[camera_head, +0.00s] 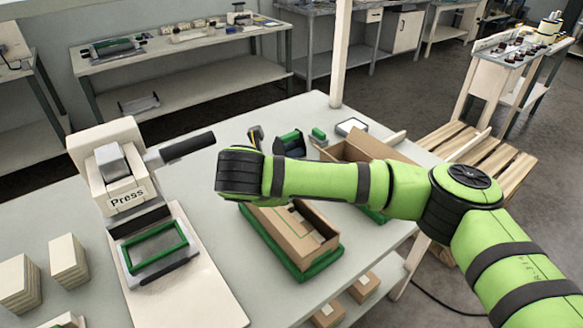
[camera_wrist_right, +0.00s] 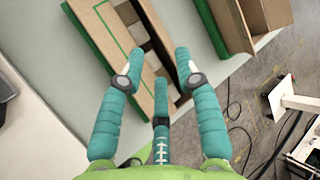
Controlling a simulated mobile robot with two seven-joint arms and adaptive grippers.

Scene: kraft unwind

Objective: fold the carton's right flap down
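The brown carton (camera_head: 277,236) sits on a green-edged base on the table, below my right forearm. Its top is partly open, with pale shapes showing in it. In the right wrist view the carton (camera_wrist_right: 104,22) has a broad brown panel on the left, a dark gap beside it, and a narrow brown panel or flap (camera_wrist_right: 166,32) on the right. I cannot tell that flap's exact angle. My right gripper (camera_wrist_right: 158,64) has its fingers spread apart over the carton's near end, and nothing shows held between them. In the head view its fingers are hidden. My left gripper is not in view.
A second open carton (camera_head: 345,151) stands behind my right arm and shows at the top right of the wrist view (camera_wrist_right: 232,25). A press (camera_head: 118,165) with a handle and a base plate stands to the left. Small cartons (camera_head: 330,315) lie below the table edge.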

